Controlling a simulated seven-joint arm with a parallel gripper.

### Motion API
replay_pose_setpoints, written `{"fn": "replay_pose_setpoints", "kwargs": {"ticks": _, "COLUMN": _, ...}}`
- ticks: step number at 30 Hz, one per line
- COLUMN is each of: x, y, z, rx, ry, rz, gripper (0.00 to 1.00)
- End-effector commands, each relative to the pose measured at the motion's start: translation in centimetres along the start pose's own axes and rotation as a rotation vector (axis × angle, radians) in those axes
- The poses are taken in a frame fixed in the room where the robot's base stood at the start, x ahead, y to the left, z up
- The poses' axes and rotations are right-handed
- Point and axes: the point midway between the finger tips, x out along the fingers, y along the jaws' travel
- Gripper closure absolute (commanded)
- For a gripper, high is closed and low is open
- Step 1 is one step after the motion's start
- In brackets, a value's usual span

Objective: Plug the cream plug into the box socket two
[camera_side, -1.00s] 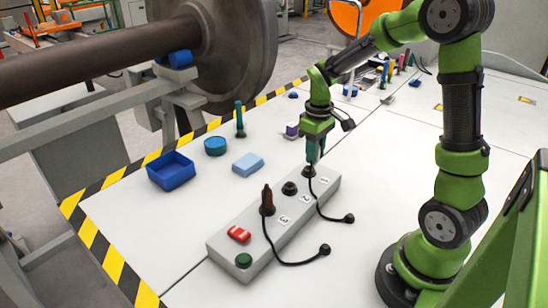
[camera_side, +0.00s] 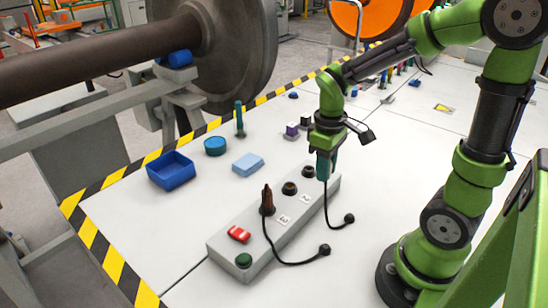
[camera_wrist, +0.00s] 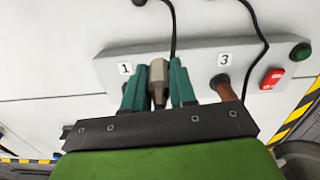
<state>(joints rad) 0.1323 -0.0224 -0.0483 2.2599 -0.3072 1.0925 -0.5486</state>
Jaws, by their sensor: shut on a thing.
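The cream plug (camera_wrist: 158,72) is between the teal fingers of my gripper (camera_wrist: 158,88) in the wrist view, in front of the box between labels 1 and 3. In the side view my gripper (camera_side: 326,167) is above the right edge of the grey socket box (camera_side: 232,240), and the plug is mostly hidden by the fingers. A black cord hangs from it. Box socket two (camera_side: 289,188) is empty, to the left of my gripper. In the wrist view it is hidden behind the fingers and plug. Socket one (camera_side: 308,171) is also empty.
A brown plug (camera_side: 267,203) stands upright in socket three, its cord crossing the table. The box also bears a red switch (camera_side: 239,234) and green button (camera_side: 244,260). A blue bin (camera_side: 171,171), light blue block (camera_side: 248,163) and teal round container (camera_side: 215,146) lie behind.

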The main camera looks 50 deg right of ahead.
Motion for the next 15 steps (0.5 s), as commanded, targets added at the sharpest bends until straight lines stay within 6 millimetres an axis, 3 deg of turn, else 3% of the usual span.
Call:
{"fn": "replay_pose_setpoints", "kwargs": {"ticks": 3, "x": -0.9, "y": -0.8, "z": -4.2, "rx": -0.003, "ry": 0.005, "rz": 0.003, "gripper": 1.00}}
{"fn": "replay_pose_setpoints", "kwargs": {"ticks": 6, "x": -1.7, "y": -1.4, "z": -6.7, "rx": 0.016, "ry": 0.015, "rz": 0.003, "gripper": 1.00}}
{"fn": "replay_pose_setpoints", "kwargs": {"ticks": 10, "x": -2.8, "y": -1.5, "z": -8.4, "rx": 0.051, "ry": 0.030, "rz": 0.001, "gripper": 1.00}}
{"fn": "replay_pose_setpoints", "kwargs": {"ticks": 15, "x": -3.2, "y": -1.5, "z": -8.5, "rx": 0.082, "ry": 0.031, "rz": -0.002, "gripper": 1.00}}
